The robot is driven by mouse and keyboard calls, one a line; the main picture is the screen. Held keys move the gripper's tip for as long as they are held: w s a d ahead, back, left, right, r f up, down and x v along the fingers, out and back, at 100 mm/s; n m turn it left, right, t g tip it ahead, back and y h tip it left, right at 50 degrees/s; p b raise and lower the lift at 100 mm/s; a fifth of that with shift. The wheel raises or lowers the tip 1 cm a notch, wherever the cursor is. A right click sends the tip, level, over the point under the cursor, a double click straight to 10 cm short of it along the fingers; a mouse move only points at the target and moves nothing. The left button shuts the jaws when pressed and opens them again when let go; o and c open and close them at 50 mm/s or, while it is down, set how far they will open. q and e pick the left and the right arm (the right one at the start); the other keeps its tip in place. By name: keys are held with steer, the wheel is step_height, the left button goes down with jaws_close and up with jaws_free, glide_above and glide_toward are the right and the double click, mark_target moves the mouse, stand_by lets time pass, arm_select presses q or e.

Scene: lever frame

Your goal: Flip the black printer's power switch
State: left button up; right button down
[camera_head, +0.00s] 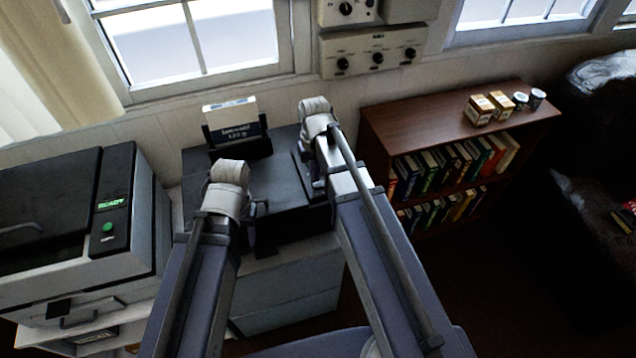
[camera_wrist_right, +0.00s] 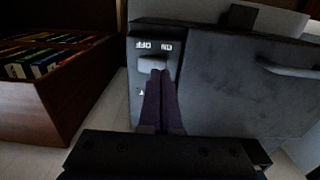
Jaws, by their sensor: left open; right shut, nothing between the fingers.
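The black printer (camera_head: 281,193) sits on a grey cabinet in the middle of the head view, partly hidden by my arms. In the right wrist view its dark casing (camera_wrist_right: 215,85) fills the centre and right. A grey power switch (camera_wrist_right: 152,63) lies on its side panel, below upside-down white OFF and ON labels. Which way the switch is set I cannot tell. My right gripper (camera_wrist_right: 162,76) is shut and empty, its tips right at the switch's lower edge; contact is unclear. My left gripper (camera_head: 257,208) is open and empty over the printer's front left; its fingers are barely visible.
A grey and black machine with a green READY display (camera_head: 112,204) stands at left. A brown bookcase (camera_head: 425,112) with books and small boxes is at right. A panel with knobs (camera_head: 373,57) hangs on the wall.

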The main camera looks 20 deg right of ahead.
mark_target(315, 185)
steer(key=shift+f+b, duration=0.9)
stand_by(0.7)
step_height(315, 185, up, 7)
steer(key=p, duration=0.7)
steer(key=shift+s+a+f, duration=0.1)
steer(key=s+a+f+n+b, duration=0.1)
steer(key=s+a+f+b, duration=0.4)
steer(key=s, duration=0.2)
steer(key=s+a+f+n+h+b, duration=0.1)
steer(key=s+a+f+n+b, duration=0.1)
steer(key=s+a+f+b, duration=0.3)
steer(key=shift+s+a, duration=0.15)
steer(key=shift+s, duration=0.9)
